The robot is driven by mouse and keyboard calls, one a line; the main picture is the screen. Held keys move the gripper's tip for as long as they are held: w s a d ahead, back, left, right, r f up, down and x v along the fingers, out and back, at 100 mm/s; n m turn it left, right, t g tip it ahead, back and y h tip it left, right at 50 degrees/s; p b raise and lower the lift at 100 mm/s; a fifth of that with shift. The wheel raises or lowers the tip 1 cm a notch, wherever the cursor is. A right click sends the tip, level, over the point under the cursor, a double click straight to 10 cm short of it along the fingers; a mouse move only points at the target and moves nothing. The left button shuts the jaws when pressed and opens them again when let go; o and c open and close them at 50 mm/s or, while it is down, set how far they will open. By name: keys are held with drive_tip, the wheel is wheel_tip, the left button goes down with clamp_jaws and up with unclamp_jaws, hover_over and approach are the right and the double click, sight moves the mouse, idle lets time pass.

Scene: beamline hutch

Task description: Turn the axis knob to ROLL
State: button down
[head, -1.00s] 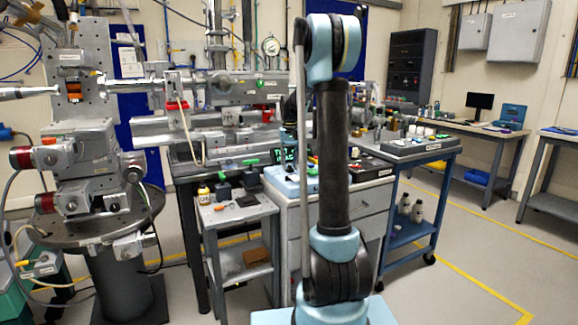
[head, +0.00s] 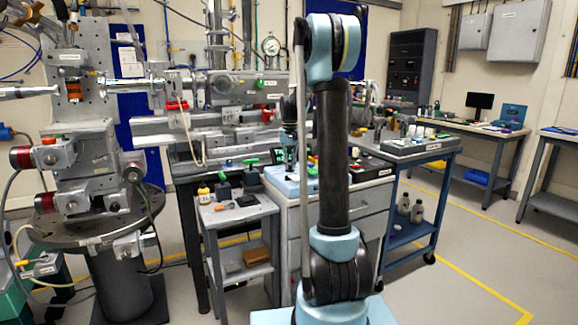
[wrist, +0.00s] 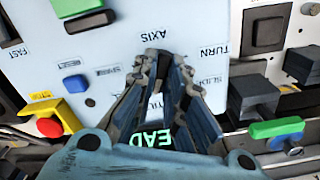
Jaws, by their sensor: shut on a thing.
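The pale control panel (wrist: 112,38) fills the middle of the wrist view, its lettering upside down. The word AXIS shows just beyond my fingertips, with TURN and a partly covered SLIDE to the right. My gripper (wrist: 164,64) is shut at the panel under the AXIS label. The axis knob is hidden between and behind the fingers, so its pointer cannot be seen. Green display letters "EAD" show partly behind the gripper's base. In the head view my gripper (head: 289,164) is small, down at the pale blue control box (head: 282,183) on the drawer cabinet.
In the wrist view, a blue button (wrist: 75,84) and a red button on a yellow base (wrist: 50,127) lie left. A dark block (wrist: 255,98) and a green-handled part (wrist: 277,128) stand close on the right. A grey cart (head: 235,213) stands left of the cabinet in the head view.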

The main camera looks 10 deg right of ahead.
sight(290, 165)
drive_tip(key=m, duration=0.6)
drive_tip(key=shift+m, duration=0.4)
idle(0.4)
drive_tip(key=c, duration=1.6)
unclamp_jaws()
drive_tip(key=shift+c, duration=0.2)
wheel_tip(290, 165, up, 12)
drive_tip(key=shift+f, duration=0.1)
